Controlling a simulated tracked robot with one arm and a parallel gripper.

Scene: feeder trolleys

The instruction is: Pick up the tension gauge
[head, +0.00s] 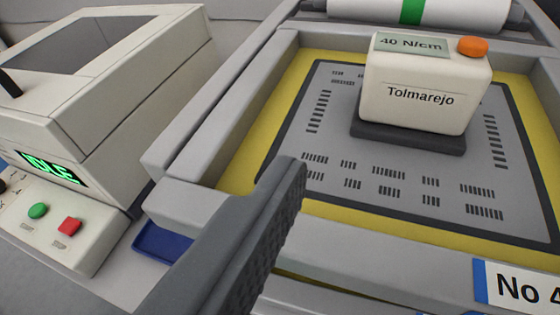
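The tension gauge is a cream box marked "Tolmarejo" (418,98) on a dark base, with a green-grey "40 N/cm" display and an orange button on top. One dark grey finger of my gripper (285,190) reaches in from the lower left. Its ribbed right side faces the gauge, with clear space between them. Nothing shows held against it. The other finger is not visible, so I cannot tell the opening.
The trolley's grey tray rim (222,108) runs beside the finger. A cream machine (105,95) with an "IDLE" display and red and green buttons stands at left. A white roll (450,12) with a green band lies behind the gauge. A "No 4" label (515,287) is at lower right.

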